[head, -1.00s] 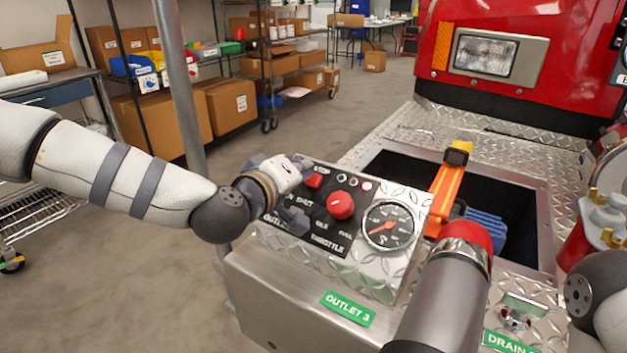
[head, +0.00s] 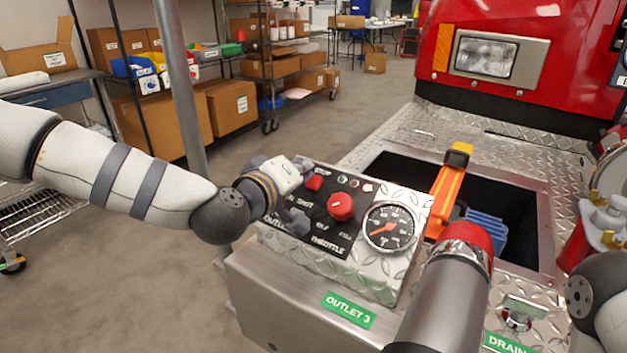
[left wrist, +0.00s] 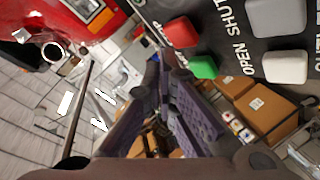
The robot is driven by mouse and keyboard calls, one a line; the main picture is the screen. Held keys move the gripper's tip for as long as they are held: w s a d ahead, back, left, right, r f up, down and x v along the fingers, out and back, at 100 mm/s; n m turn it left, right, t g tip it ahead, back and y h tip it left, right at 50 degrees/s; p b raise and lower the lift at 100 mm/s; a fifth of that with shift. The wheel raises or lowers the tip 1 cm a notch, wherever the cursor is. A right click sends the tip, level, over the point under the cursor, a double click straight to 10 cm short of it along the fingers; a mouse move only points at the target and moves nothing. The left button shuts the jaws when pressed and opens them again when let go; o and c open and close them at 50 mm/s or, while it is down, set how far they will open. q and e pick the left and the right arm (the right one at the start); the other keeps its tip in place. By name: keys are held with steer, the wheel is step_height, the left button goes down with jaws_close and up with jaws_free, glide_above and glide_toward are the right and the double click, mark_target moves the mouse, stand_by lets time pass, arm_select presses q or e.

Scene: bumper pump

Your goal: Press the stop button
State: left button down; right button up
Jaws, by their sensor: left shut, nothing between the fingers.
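The stop button (head: 314,183) is a small red button beside the STOP label, at the upper part of the black control panel (head: 322,238). In the left wrist view a red button (left wrist: 182,32) sits beside a green button (left wrist: 203,67). My left gripper (head: 296,192) is over the panel's left part, just left of the red stop button. Its fingers are shut and empty, and in the wrist view the fingertips (left wrist: 160,72) lie close to the red and green buttons. Contact cannot be told. The gripper hides part of the panel. My right gripper is not in view.
A red throttle knob (head: 341,206) and a round gauge (head: 390,226) are right of the stop button. A grey cylinder with a red end (head: 450,285) rises in front. A grey post (head: 180,85) stands behind my left arm. An open bin holds an orange tool (head: 447,190).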

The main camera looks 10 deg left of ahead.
arm_select(q)
steer(key=shift+w+f, duration=0.25)
steer(key=shift+f, duration=0.15)
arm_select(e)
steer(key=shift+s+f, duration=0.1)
arm_select(q)
steer(key=shift+w+d+f, duration=0.15)
steer(key=shift+w+f, duration=0.05)
steer(key=shift+f, duration=0.25)
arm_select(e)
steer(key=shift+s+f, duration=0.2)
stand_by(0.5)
arm_select(q)
steer(key=shift+s+r+p, duration=0.4)
steer(key=shift+s+r, duration=0.05)
steer(key=shift+r, duration=0.4)
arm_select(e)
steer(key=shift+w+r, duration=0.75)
